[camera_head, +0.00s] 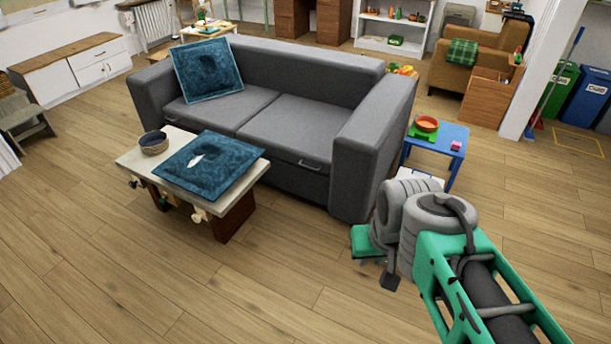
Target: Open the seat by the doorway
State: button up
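The grey sofa (265,95) stands in the middle of the room, with two seat cushions. Its right seat (300,128) lies flat beside the right armrest, on the side toward the doorway area. A small metal handle (310,165) shows on the front of this right seat. My arm reaches in from the bottom right, and its end, my gripper (376,262), is in front of the right armrest, apart from the handle and to its lower right. Its fingers are mostly hidden by my wrist, so their opening cannot be made out.
A low table (140,160) with a bowl (153,142) and a blue cushion (208,163) stands before the sofa's left part. Another blue cushion (207,70) leans on the left seat. A blue side table (447,138) stands right of the sofa. The front floor is clear.

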aim_at(300, 131)
jog(key=u, duration=0.65)
jog(key=i, duration=0.8)
jog(key=u, duration=0.9)
jog(key=i, duration=0.9)
jog(key=z, duration=0.35)
jog(key=i, duration=1.05)
jog(key=z, duration=0.6)
